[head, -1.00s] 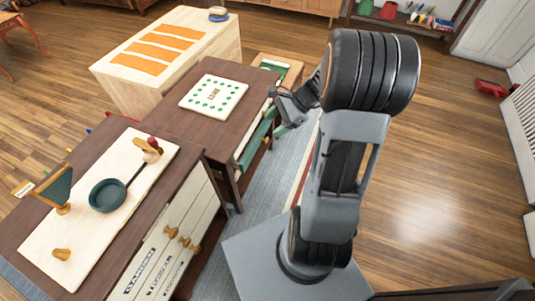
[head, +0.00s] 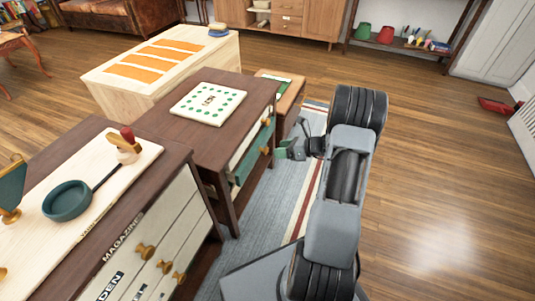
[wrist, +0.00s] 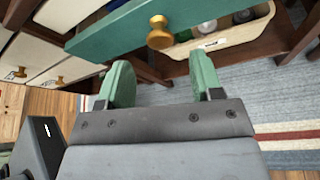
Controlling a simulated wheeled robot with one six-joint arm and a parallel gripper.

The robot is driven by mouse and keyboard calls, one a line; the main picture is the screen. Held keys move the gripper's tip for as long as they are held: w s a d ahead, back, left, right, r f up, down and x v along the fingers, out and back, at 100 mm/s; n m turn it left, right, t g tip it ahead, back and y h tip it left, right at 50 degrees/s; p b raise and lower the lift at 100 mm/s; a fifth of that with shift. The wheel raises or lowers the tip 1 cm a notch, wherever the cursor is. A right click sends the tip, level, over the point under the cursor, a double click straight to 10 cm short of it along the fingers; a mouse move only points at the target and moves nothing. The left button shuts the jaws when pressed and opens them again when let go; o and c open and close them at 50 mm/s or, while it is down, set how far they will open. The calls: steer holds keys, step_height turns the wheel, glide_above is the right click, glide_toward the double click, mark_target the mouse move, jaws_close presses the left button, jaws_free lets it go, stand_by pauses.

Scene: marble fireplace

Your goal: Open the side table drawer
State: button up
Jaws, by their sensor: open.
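The side table (head: 160,105) is dark brown wood, with a pale drawer above a teal drawer (head: 247,158) on its right side. The teal drawer front (wrist: 110,35) crosses the top of the wrist view. Its round brass knob (wrist: 159,33) stands out from it, and a knob shows in the head view (head: 265,151). My gripper (head: 281,150) is beside the drawer front. In the wrist view its green fingers (wrist: 162,82) are spread and empty. The knob is ahead of the gap between them, not between the fingertips. Whether the drawer is slightly out, I cannot tell.
A basket (wrist: 222,38) with bottles sits under the drawer. A white board (head: 208,103) lies on the side table. Open rug (head: 262,222) lies below my gripper.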

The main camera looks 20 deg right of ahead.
mark_target(268, 150)
steer(key=shift+b+x, duration=0.9)
steer(key=shift+x, duration=2.2)
jaws_close()
